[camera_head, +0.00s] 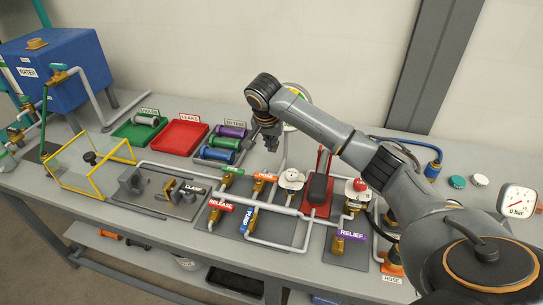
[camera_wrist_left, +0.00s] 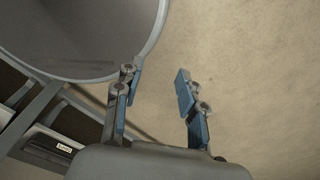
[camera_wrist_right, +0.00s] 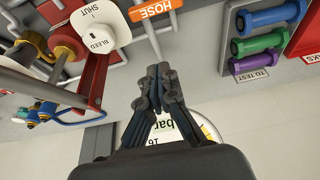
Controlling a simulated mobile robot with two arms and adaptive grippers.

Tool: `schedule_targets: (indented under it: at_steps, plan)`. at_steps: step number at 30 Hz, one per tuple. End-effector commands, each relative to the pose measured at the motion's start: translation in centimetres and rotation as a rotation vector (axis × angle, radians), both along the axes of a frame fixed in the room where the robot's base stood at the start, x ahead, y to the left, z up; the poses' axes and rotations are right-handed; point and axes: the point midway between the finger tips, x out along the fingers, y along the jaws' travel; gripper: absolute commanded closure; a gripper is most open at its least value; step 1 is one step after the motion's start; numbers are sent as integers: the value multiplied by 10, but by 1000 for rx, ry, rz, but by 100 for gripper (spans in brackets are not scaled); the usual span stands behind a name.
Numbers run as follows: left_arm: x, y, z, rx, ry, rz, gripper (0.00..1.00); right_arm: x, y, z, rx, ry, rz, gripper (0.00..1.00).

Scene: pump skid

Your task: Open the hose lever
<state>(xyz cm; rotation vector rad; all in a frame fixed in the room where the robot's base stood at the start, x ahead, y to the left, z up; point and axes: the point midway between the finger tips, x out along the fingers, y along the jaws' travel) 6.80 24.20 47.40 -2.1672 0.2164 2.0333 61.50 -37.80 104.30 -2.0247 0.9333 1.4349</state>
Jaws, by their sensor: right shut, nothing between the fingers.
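The hose lever, an orange handle (camera_head: 265,177) on a brass valve, sits at the back of the grey valve plate, between a green lever and a white knob. In the right wrist view the orange handle (camera_wrist_right: 155,13) reads HOSE and is partly cut off by the top edge. My right gripper (camera_head: 268,143) is shut and empty, above and behind the lever and apart from it. Its closed fingers also show in the right wrist view (camera_wrist_right: 158,78). My left gripper (camera_wrist_left: 158,85) is open and empty, seen only in its wrist view, over the floor.
The white bleed knob (camera_head: 291,179) stands close right of the lever, the green lever (camera_head: 233,171) close left. A round gauge (camera_wrist_right: 205,130) is partly hidden behind my right gripper. Red RELEASE (camera_head: 220,204) and blue PUMP (camera_head: 249,219) levers lie in front. Trays with colored parts stand left.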

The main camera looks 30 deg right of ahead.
Motion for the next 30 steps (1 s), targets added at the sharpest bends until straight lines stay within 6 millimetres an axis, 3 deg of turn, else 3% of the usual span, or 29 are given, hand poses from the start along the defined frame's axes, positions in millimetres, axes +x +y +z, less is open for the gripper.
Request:
schedule_targets:
  at_steps: [9, 15, 21, 30]
  plan:
    - [27, -6, 17, -9, -42, 1, 60, 12, -15, -55, 0, 5, -1, 100]
    - [27, -10, 22, -14, -42, 3, 60, 19, -23, -88, -2, 4, 0, 100]
    - [21, -9, 41, -13, -33, 3, 60, 1, -2, -83, -2, 1, 3, 100]
    - [15, -8, 44, -11, -23, 3, 60, -8, 8, -86, -1, 1, 1, 100]
